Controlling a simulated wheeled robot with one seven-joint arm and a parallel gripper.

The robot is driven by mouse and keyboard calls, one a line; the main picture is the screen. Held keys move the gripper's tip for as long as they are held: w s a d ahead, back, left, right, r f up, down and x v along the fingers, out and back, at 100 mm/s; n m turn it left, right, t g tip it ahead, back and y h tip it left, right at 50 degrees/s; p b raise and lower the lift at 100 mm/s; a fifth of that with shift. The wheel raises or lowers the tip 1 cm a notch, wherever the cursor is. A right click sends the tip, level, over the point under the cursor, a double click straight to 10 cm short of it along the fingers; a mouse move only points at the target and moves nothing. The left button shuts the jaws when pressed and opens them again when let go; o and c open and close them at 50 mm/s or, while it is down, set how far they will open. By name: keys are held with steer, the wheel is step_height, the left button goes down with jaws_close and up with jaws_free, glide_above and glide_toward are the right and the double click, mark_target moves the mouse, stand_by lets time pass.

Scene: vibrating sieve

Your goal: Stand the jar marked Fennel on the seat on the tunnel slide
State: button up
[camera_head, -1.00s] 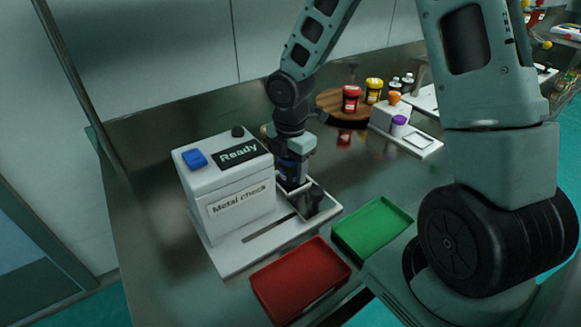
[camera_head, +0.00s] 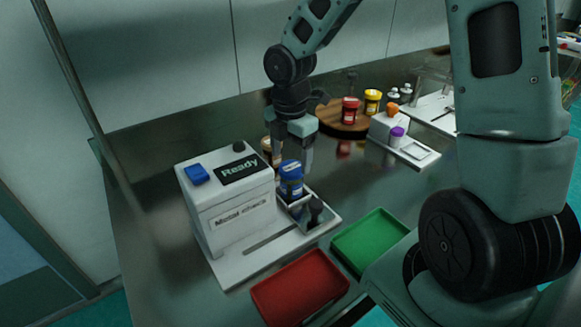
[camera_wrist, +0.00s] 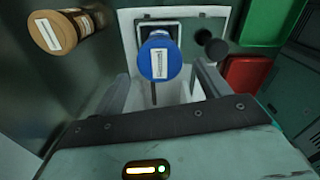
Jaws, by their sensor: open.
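A blue-lidded jar (camera_head: 291,180) stands upright on the seat of the slide (camera_head: 262,250) beside the white metal check box. It also shows in the wrist view (camera_wrist: 160,58), with a white label on its lid too small to read, so I cannot confirm the name Fennel. My gripper (camera_head: 294,160) is open and empty just above the jar, pointing down. In the wrist view its two fingers (camera_wrist: 162,88) are spread apart, nearer the camera than the jar. The jar's lower part is partly hidden by the slide's raised frame.
The metal check box (camera_head: 228,200) reads Ready and has a blue button. A tan-lidded jar (camera_wrist: 62,32) stands close behind. Red (camera_head: 300,288) and green (camera_head: 370,242) trays lie in front. A round wooden board (camera_head: 335,120) with jars is farther back.

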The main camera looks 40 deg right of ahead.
step_height(320, 180, up, 4)
steer(key=shift+r+p, duration=0.2)
steer(key=shift+p, duration=0.15)
stand_by(0.4)
steer(key=shift+s+a+m, duration=0.1)
steer(key=shift+s+m, duration=0.35)
steer(key=shift+m, duration=0.45)
steer(key=s+m+t, duration=0.3)
steer(key=s+m, duration=0.4)
steer(key=m, duration=1.1)
steer(key=s+a+r+n+g+p, duration=0.1)
steer(key=s+a+r+n, duration=0.2)
steer(key=s+a, duration=0.4)
steer(key=s+a+r+n+g+p, duration=0.2)
steer(key=s+a, duration=0.5)
steer(key=a, duration=0.4)
steer(key=shift+r+n+y, duration=0.3)
steer(key=shift+r+n, duration=0.3)
steer(key=shift+n, duration=0.5)
